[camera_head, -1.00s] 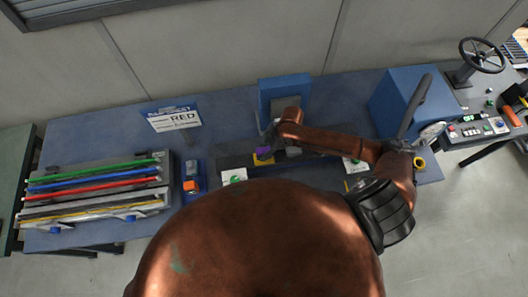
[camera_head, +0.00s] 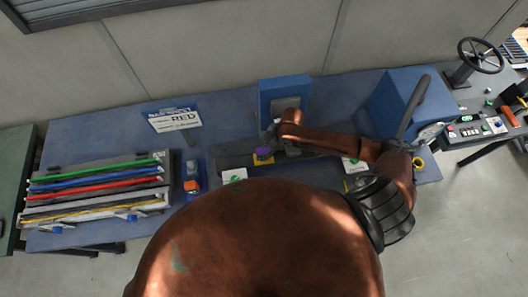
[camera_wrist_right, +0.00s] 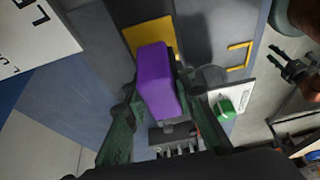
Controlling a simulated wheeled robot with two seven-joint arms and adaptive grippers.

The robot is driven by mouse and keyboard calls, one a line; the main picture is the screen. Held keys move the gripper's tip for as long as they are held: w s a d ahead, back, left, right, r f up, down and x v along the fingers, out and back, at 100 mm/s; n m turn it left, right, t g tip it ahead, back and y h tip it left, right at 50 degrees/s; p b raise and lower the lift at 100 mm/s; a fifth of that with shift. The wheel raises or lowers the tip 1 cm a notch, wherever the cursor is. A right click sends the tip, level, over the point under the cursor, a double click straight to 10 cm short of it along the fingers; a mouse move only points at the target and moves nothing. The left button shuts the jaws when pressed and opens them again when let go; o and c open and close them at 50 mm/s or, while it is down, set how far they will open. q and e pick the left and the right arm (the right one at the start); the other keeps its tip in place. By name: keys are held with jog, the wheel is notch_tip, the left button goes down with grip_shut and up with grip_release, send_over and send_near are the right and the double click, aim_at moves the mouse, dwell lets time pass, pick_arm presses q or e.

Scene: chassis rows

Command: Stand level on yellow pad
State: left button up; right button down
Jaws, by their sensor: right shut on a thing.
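A purple block (camera_wrist_right: 156,82) is held between the fingers of my right gripper (camera_wrist_right: 158,88) in the right wrist view. The yellow pad (camera_wrist_right: 148,34) shows just beyond the block's far end. In the head view the purple block (camera_head: 263,150) appears right over the yellow pad (camera_head: 264,160), below my right gripper (camera_head: 268,140). I cannot tell whether the block touches the pad or stands exactly level.
A blue box-like stand (camera_head: 284,88) is behind the gripper. A larger blue box (camera_head: 393,103) is at right.

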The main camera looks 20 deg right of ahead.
jog(key=shift+f, duration=1.15)
dwell(0.9)
jog(key=c, duration=1.5)
grip_release()
jog(key=shift+c, duration=0.2)
jog(key=v, duration=1.2)
